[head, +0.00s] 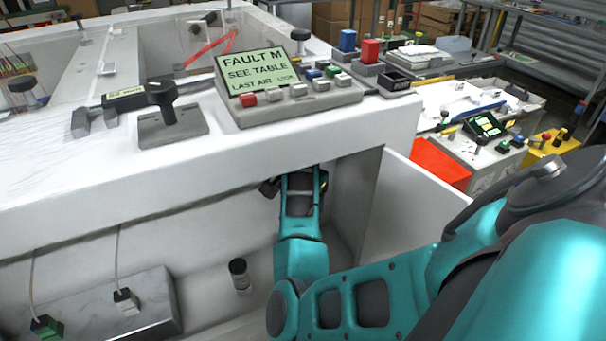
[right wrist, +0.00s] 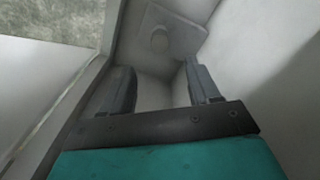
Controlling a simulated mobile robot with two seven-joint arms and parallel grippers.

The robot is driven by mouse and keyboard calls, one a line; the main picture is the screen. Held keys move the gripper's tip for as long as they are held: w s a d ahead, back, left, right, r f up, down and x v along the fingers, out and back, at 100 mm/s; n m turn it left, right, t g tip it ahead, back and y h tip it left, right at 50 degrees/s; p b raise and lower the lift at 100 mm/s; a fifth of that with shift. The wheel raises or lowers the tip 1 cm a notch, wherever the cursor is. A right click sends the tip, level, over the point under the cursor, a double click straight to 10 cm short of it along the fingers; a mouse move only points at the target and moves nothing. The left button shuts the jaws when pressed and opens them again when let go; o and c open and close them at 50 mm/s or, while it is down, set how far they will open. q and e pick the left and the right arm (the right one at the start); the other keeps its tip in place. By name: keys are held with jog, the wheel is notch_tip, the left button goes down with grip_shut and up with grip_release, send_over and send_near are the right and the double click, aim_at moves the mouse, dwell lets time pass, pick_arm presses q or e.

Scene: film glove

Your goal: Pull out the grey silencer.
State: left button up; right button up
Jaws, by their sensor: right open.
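My right gripper (head: 299,176) reaches into the open compartment under the white bench, its tips partly hidden by the bench edge. In the right wrist view my right gripper (right wrist: 157,68) is open, with nothing between its fingers. Beyond the fingertips a small round pale grey stub (right wrist: 160,41) sits on a light plate at the back; it may be the grey silencer, but the view is too dim to be sure. It is apart from the fingers. In the head view no silencer can be made out behind my gripper. My left gripper is not in view.
The compartment's open door (head: 415,205) stands right of my arm. A short dark-topped cylinder (head: 239,274) stands left of my forearm, near a grey metal box (head: 100,305) with cables. A control box (head: 262,82) reading "FAULT M, SEE TABLE" and a black-handled lever (head: 166,105) are on the bench top.

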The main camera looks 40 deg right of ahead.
notch_tip(320, 180, down, 11)
jog(key=shift+r, duration=0.1)
dwell(0.3)
grip_shut()
dwell(0.5)
